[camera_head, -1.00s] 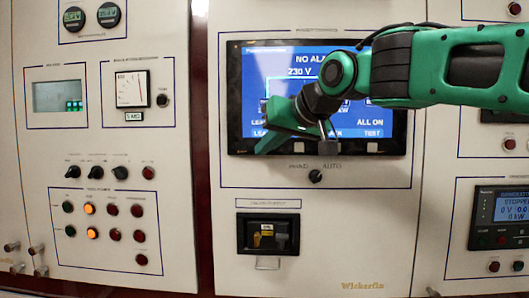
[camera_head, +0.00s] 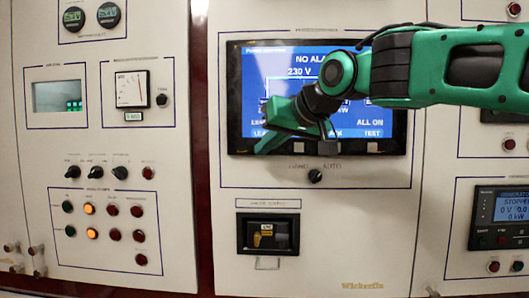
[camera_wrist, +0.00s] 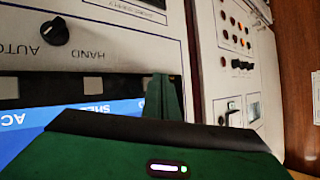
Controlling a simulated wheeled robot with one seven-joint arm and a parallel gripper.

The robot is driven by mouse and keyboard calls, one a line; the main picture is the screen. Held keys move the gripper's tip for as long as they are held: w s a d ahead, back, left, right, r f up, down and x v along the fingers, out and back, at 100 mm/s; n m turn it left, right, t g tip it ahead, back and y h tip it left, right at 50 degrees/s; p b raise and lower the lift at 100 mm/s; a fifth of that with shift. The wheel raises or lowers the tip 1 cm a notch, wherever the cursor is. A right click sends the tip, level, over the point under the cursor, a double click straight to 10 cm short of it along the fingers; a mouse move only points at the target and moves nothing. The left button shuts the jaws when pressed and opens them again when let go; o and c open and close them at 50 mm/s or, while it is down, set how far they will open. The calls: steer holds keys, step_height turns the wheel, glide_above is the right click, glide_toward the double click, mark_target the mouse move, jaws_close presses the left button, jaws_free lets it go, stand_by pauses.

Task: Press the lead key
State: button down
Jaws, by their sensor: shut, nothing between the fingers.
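The panel screen (camera_head: 300,62) is lit blue, with a label starting "LEA" (camera_head: 261,134) at its lower left. Grey keys sit in the black bezel under the screen; the one below TEST (camera_head: 372,147) shows clearly. My gripper (camera_head: 264,148) is shut and empty, its tip at the bezel's lower left, where it hides the key under the "LEA" label. In the wrist view, which is upside down, my gripper's green finger (camera_wrist: 160,98) reaches the bezel beside the key at the "SHE" label (camera_wrist: 93,87). I cannot tell whether the tip touches the lead key.
A rotary HAND/AUTO knob (camera_head: 315,176) is just below the bezel. A dark recessed switch box (camera_head: 268,234) is lower down. The left panel has several knobs and coloured buttons (camera_head: 113,234). A generator display (camera_head: 510,210) is at the right.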

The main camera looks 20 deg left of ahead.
steer(key=shift+w+a, duration=0.15)
steer(key=shift+w, duration=0.55)
stand_by(0.7)
steer(key=shift+s, duration=0.1)
stand_by(0.3)
steer(key=shift+s, duration=0.7)
steer(key=shift+s+d, duration=0.25)
steer(key=shift+s, duration=0.55)
steer(key=shift+s+d, duration=0.25)
steer(key=shift+s, duration=0.6)
steer(key=shift+s+d, duration=0.25)
steer(key=shift+s, duration=0.55)
